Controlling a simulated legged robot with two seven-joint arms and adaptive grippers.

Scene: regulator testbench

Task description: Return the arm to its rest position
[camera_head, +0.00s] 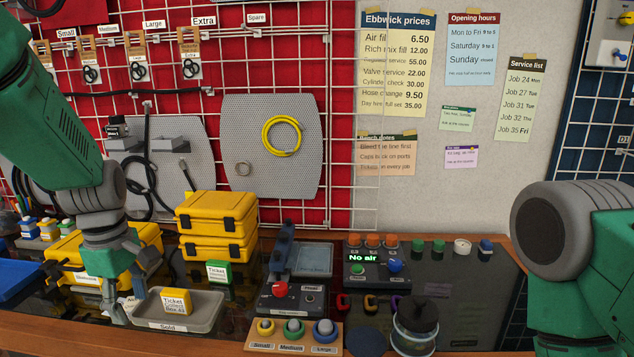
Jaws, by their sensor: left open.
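My left arm (50,125) comes in from the upper left, green with grey joints. My left gripper (125,298) points down over the left part of the bench, at the left end of the grey tray labelled Sold (203,318). Its fingers are apart and I see nothing held between them. A yellow ticket box (176,301) sits in the tray, to the right of the fingers. Whether the fingers touch the tray or the white tag beside them I cannot tell. My right arm (590,255) shows at the right edge; its gripper is out of view.
Stacked yellow cases (215,222) stand behind the tray, with a green ticket box (218,271) in front. A testing device (290,297), a "No air" panel (375,270) and a dark-lidded jar (414,325) stand right of it.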

